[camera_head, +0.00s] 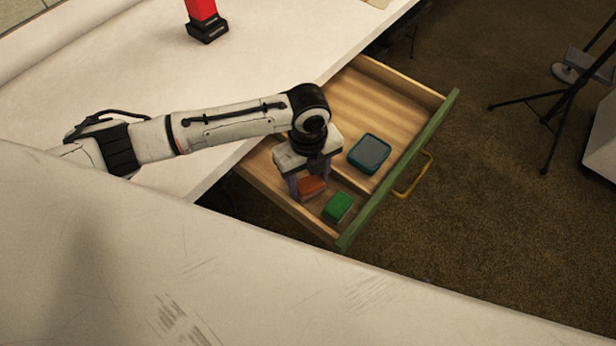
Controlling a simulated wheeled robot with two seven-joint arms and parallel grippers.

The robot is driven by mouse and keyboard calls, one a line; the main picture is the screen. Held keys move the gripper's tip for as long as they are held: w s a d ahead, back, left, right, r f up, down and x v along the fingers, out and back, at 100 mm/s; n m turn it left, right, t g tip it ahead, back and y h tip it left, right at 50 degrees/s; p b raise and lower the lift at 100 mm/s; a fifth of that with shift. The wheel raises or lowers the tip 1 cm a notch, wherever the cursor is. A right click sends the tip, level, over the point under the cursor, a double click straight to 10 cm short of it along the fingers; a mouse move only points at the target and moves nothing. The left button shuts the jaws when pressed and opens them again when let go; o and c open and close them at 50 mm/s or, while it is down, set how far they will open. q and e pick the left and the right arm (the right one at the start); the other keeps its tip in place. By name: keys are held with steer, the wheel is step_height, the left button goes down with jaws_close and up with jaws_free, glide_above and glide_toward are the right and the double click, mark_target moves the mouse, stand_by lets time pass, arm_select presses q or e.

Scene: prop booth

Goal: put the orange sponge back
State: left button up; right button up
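The orange sponge (312,188) is in the front-left compartment of the open wooden drawer (367,97). My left gripper (309,184) reaches down into that compartment from above, with its fingers around the sponge. I cannot tell whether the fingers press on the sponge or stand slightly apart from it. I also cannot tell whether the sponge rests on the drawer floor. My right gripper is not in view.
A green block (338,207) lies close to the sponge, near the drawer's green front (398,170). A teal box (369,154) sits beyond the divider. A red and black object (204,20) stands on the white table (150,75). A tripod (556,105) stands at right.

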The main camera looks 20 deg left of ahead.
mark_target(308, 182)
arm_select(q)
steer(key=o, duration=0.4)
step_height(308, 182, up, 12)
steer(key=shift+r+p, duration=0.2)
steer(key=shift+p, duration=0.4)
